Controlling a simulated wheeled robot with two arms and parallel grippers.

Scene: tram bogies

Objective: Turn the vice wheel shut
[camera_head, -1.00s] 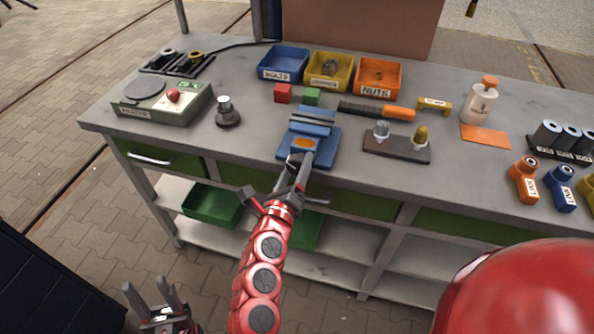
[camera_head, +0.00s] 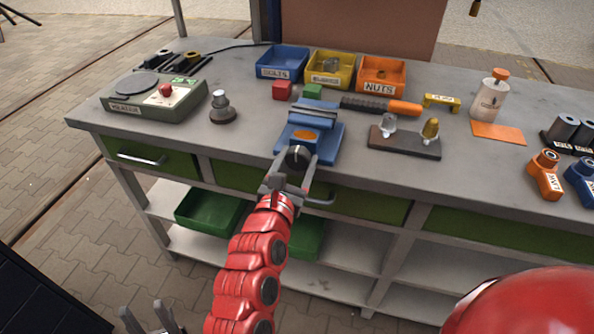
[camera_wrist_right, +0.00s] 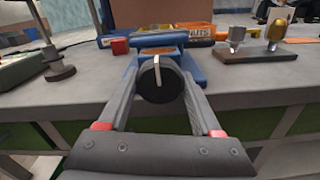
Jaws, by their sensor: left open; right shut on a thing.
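The blue vice (camera_head: 309,118) stands at the front edge of the workbench, with an orange patch on top. Its dark round wheel (camera_head: 297,157) faces the front; in the right wrist view the wheel (camera_wrist_right: 160,79) shows a pale, nearly upright stripe. My right gripper (camera_head: 295,164) has one finger on each side of the wheel and is shut on it. The gap between the vice jaws is hard to judge from here. My left gripper (camera_head: 148,314) is open and empty at the bottom left, well away from the bench and partly cut off by the frame.
Behind the vice lie a red block (camera_head: 282,90), a green block (camera_head: 312,92) and three bins, among them the orange nuts bin (camera_head: 382,75). A dark fixture plate (camera_head: 404,142) is right of the vice. A drawer handle (camera_head: 318,199) juts out below my right gripper.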

